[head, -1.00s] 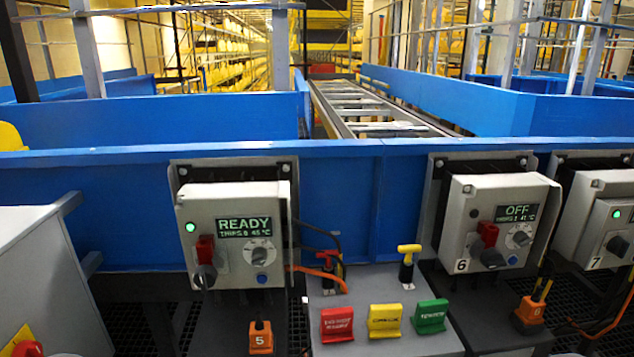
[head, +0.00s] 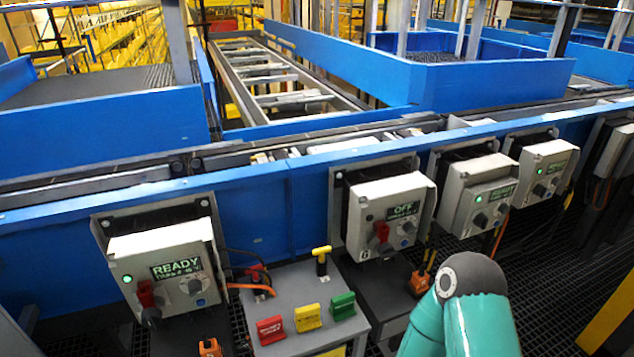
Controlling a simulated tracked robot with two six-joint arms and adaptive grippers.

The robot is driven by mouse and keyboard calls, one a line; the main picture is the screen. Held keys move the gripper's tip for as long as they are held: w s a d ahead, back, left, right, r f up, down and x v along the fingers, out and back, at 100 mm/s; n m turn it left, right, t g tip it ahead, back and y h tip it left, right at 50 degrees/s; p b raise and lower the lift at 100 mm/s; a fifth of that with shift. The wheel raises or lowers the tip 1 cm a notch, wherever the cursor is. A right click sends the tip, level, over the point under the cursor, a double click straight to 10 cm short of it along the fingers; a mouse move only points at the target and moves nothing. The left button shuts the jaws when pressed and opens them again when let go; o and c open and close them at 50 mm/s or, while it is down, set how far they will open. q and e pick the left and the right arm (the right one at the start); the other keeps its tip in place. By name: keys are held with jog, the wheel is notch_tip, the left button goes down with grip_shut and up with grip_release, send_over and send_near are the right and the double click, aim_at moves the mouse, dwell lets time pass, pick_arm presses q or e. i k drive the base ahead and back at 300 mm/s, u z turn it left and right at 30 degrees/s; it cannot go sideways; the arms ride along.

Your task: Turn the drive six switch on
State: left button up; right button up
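The drive six box (head: 372,206) is a light grey control box on the blue conveyor side, right of centre in the head view. Its small screen (head: 403,210) reads OFF, and no green lamp is lit on it. Its front carries a red switch part (head: 382,232), a black knob below it and a round dial on the right. The exact switch position is too small to tell. My teal arm link is at the bottom, right of centre, below and in front of the box, apart from it in the picture. Neither gripper is in view.
Another box (head: 155,245) at left reads READY with a green lamp. Two more boxes (head: 480,190) (head: 540,165) stand to the right with green lamps. A grey pedestal (head: 290,320) in front carries red, yellow and green tabs and a yellow-topped handle. Dark grating covers the floor.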

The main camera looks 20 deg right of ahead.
aim_at(386, 251)
jog(key=u, duration=0.9)
jog(key=k, duration=1.55)
jog(key=z, duration=0.8)
jog(key=i, duration=1.05)
